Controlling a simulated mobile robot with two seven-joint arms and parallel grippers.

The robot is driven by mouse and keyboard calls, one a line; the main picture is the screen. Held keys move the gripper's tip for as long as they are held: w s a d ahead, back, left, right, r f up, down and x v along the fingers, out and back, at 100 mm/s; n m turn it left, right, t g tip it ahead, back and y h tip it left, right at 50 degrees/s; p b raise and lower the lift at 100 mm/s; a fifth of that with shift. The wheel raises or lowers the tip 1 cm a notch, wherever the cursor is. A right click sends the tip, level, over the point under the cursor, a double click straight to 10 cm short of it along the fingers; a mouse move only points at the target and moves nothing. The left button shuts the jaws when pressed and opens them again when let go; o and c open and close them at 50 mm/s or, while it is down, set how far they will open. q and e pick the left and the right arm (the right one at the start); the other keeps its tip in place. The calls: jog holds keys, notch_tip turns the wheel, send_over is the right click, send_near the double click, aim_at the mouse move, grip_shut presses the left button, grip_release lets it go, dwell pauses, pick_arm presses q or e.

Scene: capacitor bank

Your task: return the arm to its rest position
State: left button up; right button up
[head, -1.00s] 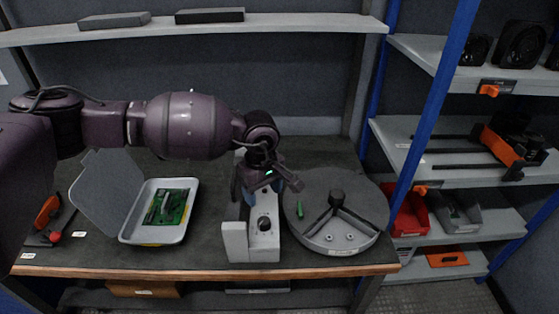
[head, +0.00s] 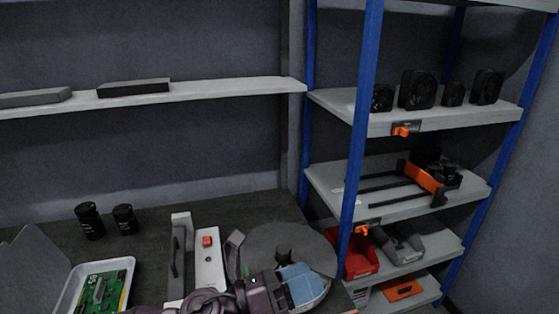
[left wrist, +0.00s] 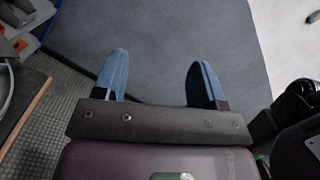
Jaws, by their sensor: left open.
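My left gripper (head: 299,285) is at the bottom of the head view, with its blue fingertips over the right part of the round grey turntable (head: 268,240). In the left wrist view the gripper (left wrist: 160,82) shows two blue fingers spread wide apart with nothing between them. A flat grey surface lies beyond the fingers there. My left arm comes in low along the bottom edge of the head view and hides the near part of the bench. My right gripper is not seen.
A white fixture with a red button (head: 207,241) stands left of the turntable. A tray (head: 129,265) holds a green board (head: 101,291). Two black cylinders (head: 89,221) (head: 125,219) stand at the back. A blue rack post (head: 361,120) rises right of the bench, before loaded shelves (head: 440,118).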

pick_arm(q)
jog(key=w+a+f+n+t+y, duration=0.1)
jog(key=w+a+n+t+y, duration=0.1)
jog(key=a+n+t+y, duration=0.6)
jog(key=w+a+n+t+y, duration=0.1)
jog(key=a+n+t+y, duration=0.15)
jog(key=n, duration=0.95)
jog(key=s+a+f+n+g+y, duration=0.2)
jog(key=s+a+f+n+y, duration=0.1)
jog(key=a+f+n+y, duration=0.6)
jog(key=s+a+f+n+g, duration=0.3)
jog(key=s+a+n+g, duration=0.15)
jog(key=s, duration=0.35)
jog(key=s+a+f+n+g, duration=0.3)
jog(key=s+a+f+n, duration=0.15)
jog(key=s, duration=0.25)
jog(key=s+a+f+n+g, duration=0.3)
jog(key=s+n+g, duration=0.15)
jog(key=s, duration=0.35)
jog(key=w+f+t, duration=0.8)
jog(key=shift+d+m, duration=0.15)
jog(key=shift+m, duration=0.2)
jog(key=shift+t+h, duration=0.25)
jog(key=shift+c, duration=0.5)
